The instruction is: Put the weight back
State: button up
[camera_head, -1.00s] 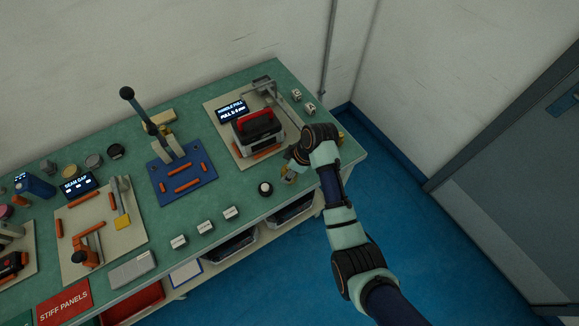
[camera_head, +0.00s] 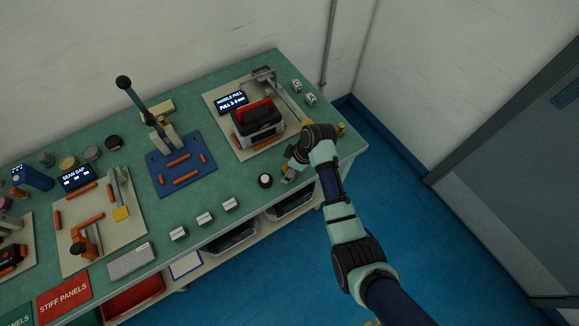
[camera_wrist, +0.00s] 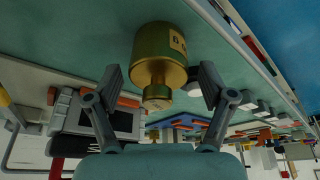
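A brass weight (camera_wrist: 158,58) with a narrow knob and a pale marked label fills the middle of the wrist view. My gripper (camera_wrist: 157,82) is open, with one finger on each side of the weight's knob end. Gaps show between the fingers and the brass, so it is not clamped. In the head view my gripper (camera_head: 291,169) is low over the bench's right front part, right of a black-and-white round knob (camera_head: 265,181). The weight between the fingers is too small and covered to make out there.
The handle-pull fixture (camera_head: 258,122) with its red-handled case is just behind my gripper. A small brass piece (camera_head: 341,129) stands near the bench's right edge, beside my wrist. A blue lever fixture (camera_head: 181,175) stands left.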

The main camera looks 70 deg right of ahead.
jog(key=shift+r, duration=0.1)
jog(key=p+v, duration=0.3)
jog(key=v, duration=0.9)
jog(key=w+a+r+t+h, duration=0.2)
jog(key=w+a+r, duration=0.3)
jog(key=w+a, duration=0.65)
jog(key=a+r+t+y, duration=0.1)
jog(key=a+r+t, duration=0.2)
jog(key=a+r, duration=0.4)
jog(key=w+a+r+t, duration=0.1)
jog(key=a+r+t, duration=0.2)
jog(key=a, duration=1.9)
notch_tip(320, 180, up, 4)
jog(key=shift+r+m+t+y, duration=0.1)
jog(key=shift+m+t+y, duration=0.2)
jog(key=shift+t+y, duration=0.1)
